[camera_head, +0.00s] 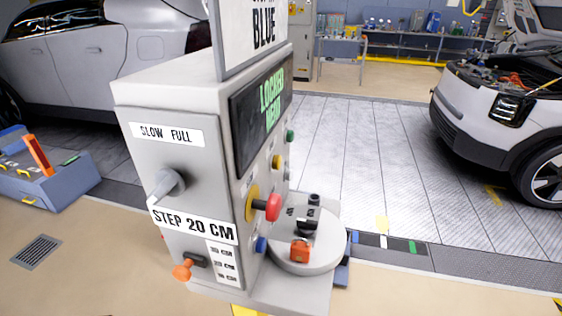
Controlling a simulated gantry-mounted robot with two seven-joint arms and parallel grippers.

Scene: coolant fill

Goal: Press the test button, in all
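A grey coolant-fill machine (180,100) stands in the middle of the view. Its right-hand face carries a green button (290,135), a yellow button (276,161), a large red knob (273,207) on a yellow base and a blue button (261,244). I cannot read a label that tells which is the test button. The dark screen (243,129) shows green text that seems to read "LOCKED" with a second line. The near face has a grey lever (168,185) under a "SLOW FULL" label and an orange-ended handle (182,272) near the bottom. Neither gripper is in view.
A round grey platform (325,255) with an orange item (300,250) and black fittings juts out right of the machine. A sign reading "BLUE" (262,35) stands on top. Cars stand left and right. A blue-grey tray (45,190) is at left. The floor between is clear.

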